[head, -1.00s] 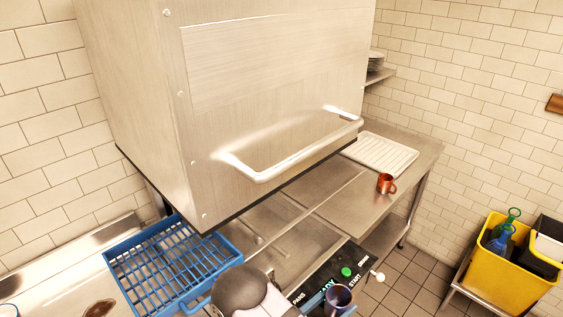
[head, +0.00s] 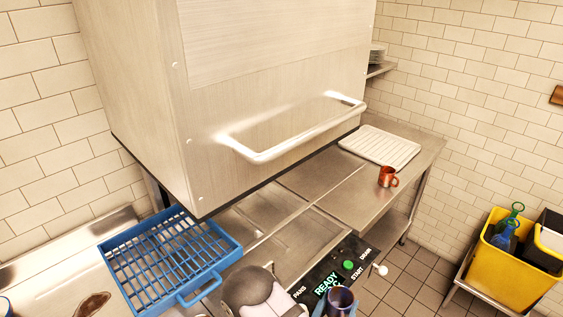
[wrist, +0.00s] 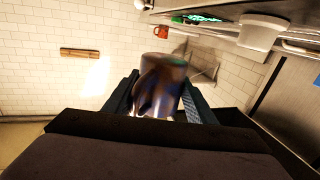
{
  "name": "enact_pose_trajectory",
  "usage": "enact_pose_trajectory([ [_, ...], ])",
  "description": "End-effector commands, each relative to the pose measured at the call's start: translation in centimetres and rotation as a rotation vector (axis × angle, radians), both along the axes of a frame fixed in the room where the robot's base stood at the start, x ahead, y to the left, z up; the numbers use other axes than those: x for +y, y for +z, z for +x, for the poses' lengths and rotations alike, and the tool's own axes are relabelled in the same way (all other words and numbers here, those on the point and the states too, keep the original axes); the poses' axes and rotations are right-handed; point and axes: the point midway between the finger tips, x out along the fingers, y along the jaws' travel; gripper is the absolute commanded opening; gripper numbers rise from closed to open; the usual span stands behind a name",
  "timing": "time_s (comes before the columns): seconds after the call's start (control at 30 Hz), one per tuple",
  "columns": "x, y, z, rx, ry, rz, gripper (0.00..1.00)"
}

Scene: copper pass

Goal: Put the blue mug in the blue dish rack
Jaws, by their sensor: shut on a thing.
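The blue mug (head: 341,298) is at the bottom of the head view, in front of the dishwasher's control panel. My gripper (head: 327,305) is shut on it and holds it up. In the wrist view the mug (wrist: 158,88) sits between the two fingers of my gripper (wrist: 158,100), dark and shiny with a blue tint. The blue dish rack (head: 232,244) is at the lower left of the head view, left of my arm and apart from the mug. It looks empty, with a slatted grid and a front handle.
A large steel hood with a bar handle (head: 290,145) stands over the middle. The control panel (head: 337,272) lies below it. A red mug (head: 388,177) and a white ribbed tray (head: 379,148) are on the right counter. A yellow bin (head: 515,275) stands at right.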

Motion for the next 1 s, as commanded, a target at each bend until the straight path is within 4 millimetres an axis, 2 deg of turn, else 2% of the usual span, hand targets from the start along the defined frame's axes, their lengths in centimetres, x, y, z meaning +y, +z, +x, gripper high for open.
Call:
enact_pose_trajectory([
  [0.07,-0.2,-0.6,0.0,-0.002,-0.006,0.0,0.22],
  [0.37,-0.4,-0.7,0.0,-0.003,-0.014,0.0,0.22],
  [0.57,-1.8,-1.6,0.4,-0.006,-0.062,0.003,0.22],
  [0.87,-4.1,0.2,3.1,-0.011,-0.179,0.006,0.22],
  [1.0,-3.6,1.7,6.1,-0.013,-0.157,0.007,0.22],
])
